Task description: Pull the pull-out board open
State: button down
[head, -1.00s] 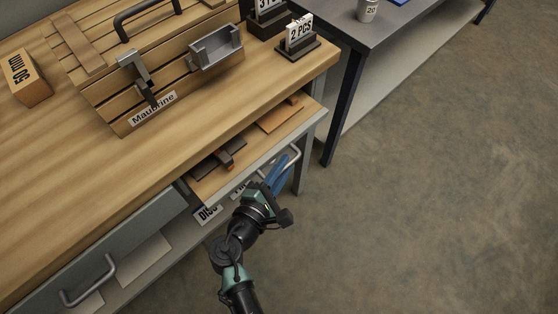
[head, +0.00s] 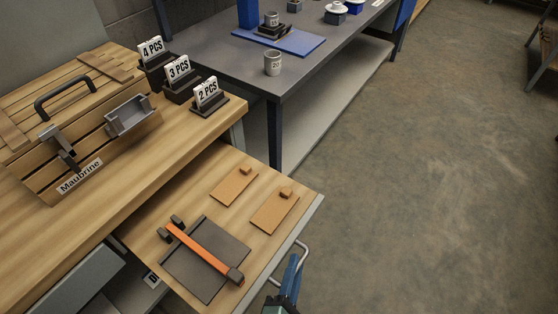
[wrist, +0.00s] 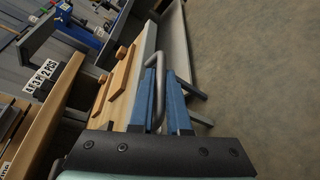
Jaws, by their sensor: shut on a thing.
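The pull-out board (head: 208,200) is a wooden slab with a grey front edge. It sticks well out from under the workbench top in the head view, and its edge also shows in the wrist view (wrist: 128,75). A curved metal handle (head: 303,252) is fixed to its front edge; it shows in the wrist view too (wrist: 156,68). My gripper (head: 290,268), with blue fingers, is at this handle. In the wrist view the fingers (wrist: 160,100) are shut on the handle's bar, one on each side.
On the board lie a dark plate (head: 200,270) with an orange bar (head: 203,250) and two small wooden pieces (head: 275,210). A wooden case (head: 70,130) and number signs (head: 208,92) stand on the bench. A grey table (head: 310,65) stands behind.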

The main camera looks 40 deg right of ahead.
jog(key=shift+s+d, duration=0.15)
jog(key=shift+s, duration=0.5)
jog(key=c, duration=1.2)
grip_release()
jog(key=shift+o, duration=0.2)
jog(key=shift+s, duration=0.1)
jog(key=v, duration=1.3)
jog(key=shift+f, duration=0.1)
